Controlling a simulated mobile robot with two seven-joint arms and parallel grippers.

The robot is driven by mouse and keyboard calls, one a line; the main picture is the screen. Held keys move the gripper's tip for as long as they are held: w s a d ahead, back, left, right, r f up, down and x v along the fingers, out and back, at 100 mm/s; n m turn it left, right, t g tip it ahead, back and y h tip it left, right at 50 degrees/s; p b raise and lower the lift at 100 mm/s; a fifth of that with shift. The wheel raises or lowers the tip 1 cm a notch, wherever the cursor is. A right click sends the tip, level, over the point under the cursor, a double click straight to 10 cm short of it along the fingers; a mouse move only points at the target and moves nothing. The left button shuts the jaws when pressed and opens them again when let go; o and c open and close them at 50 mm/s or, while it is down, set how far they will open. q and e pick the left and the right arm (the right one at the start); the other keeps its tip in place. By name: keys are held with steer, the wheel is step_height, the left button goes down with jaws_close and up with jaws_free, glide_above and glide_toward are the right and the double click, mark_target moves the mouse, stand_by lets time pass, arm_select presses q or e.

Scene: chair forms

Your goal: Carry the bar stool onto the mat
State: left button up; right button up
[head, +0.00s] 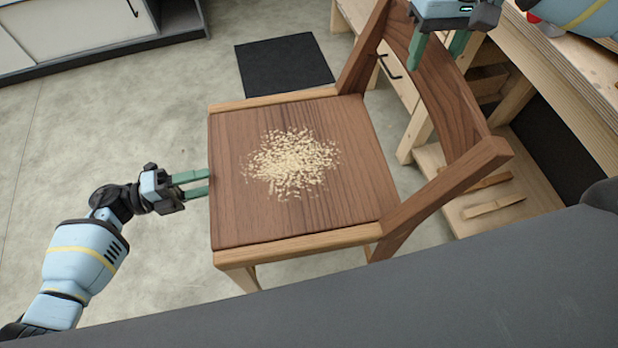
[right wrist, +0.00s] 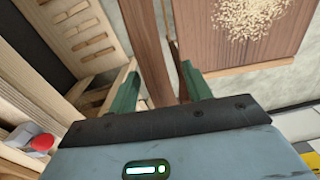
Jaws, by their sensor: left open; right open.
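The seat the task calls a bar stool appears as a brown wooden chair (head: 350,190) with a backrest, standing on the floor; its backrest also shows in the right wrist view (right wrist: 146,45). Pale shavings (head: 291,162) lie on its seat. The dark mat (head: 284,66) lies flat on the floor beyond it. My left gripper (head: 207,184) is open, its fingertips at the seat's left edge; contact cannot be told. My right gripper (head: 438,50) is open at the backrest; in the right wrist view its fingers (right wrist: 160,88) stand either side of the rail.
A wooden workbench (head: 560,75) with a lower shelf stands close on the right, holding wood pieces (head: 493,206). A white cabinet (head: 85,30) stands at the far left. A dark grey surface (head: 400,290) crosses the front. The floor left of the chair is clear.

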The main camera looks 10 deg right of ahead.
mark_target(217, 174)
arm_select(q)
steer(key=shift+d, duration=1.9)
arm_select(e)
steer(key=shift+f, duration=1.95)
arm_select(q)
jaws_close()
arm_select(e)
jaws_close()
steer(key=shift+r, duration=0.1)
arm_select(q)
steer(key=shift+w+r, duration=0.25)
steer(key=shift+r, duration=0.05)
arm_select(e)
steer(key=shift+w+r, duration=0.15)
steer(key=shift+r, duration=0.05)
